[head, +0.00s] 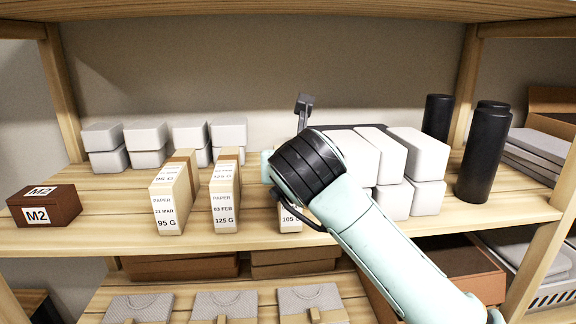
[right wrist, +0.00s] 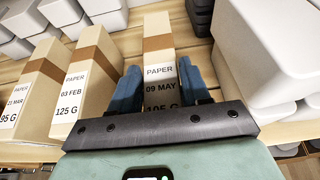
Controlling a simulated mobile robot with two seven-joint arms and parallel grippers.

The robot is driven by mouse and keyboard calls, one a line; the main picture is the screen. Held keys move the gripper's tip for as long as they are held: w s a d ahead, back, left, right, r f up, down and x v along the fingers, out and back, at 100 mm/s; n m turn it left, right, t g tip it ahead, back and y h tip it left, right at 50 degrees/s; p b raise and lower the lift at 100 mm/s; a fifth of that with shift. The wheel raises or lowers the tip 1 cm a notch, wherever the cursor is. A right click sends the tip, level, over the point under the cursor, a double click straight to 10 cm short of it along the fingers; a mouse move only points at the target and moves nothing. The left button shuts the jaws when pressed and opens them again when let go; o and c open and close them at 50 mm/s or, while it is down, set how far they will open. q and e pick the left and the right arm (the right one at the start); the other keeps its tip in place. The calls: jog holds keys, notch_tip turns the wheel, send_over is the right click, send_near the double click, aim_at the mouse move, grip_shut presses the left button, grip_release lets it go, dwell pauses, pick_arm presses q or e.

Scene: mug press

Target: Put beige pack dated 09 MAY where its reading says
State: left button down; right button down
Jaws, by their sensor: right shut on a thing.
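The beige pack dated 09 MAY (right wrist: 158,30) reads PAPER, 09 MAY, 105 G and has a brown band. My right gripper (right wrist: 161,85) is shut on it, one blue finger on each side. In the head view my right wrist hides most of the pack; its lower label (head: 290,221) shows at the shelf's front edge. It is upright; I cannot tell whether it touches the shelf. Left of it stand two similar packs: 03 FEB, 125 G (head: 226,195) and 21 MAR, 95 G (head: 172,200). My left gripper is not in view.
A brown M2 block (head: 40,207) sits at the shelf's left. White boxes (head: 411,157) are stacked right of my gripper, with black cylinders (head: 484,152) beyond. Grey-white boxes (head: 147,146) stand behind. A dark grey upright part (head: 304,104) rises behind my wrist. Grey packets (head: 225,306) lie below.

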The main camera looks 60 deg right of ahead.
dwell(0.3)
jog(key=shift+f, duration=0.15)
jog(key=c, duration=0.9)
grip_release()
jog(key=shift+f, duration=0.1)
jog(key=o, duration=0.4)
jog(key=shift+s, duration=0.1)
jog(key=shift+s+a+r, duration=0.1)
jog(key=shift+a+r, duration=0.1)
jog(key=shift+r, duration=0.2)
jog(key=v, duration=1.1)
jog(key=shift+s+a, duration=0.1)
jog(key=shift+a, duration=0.1)
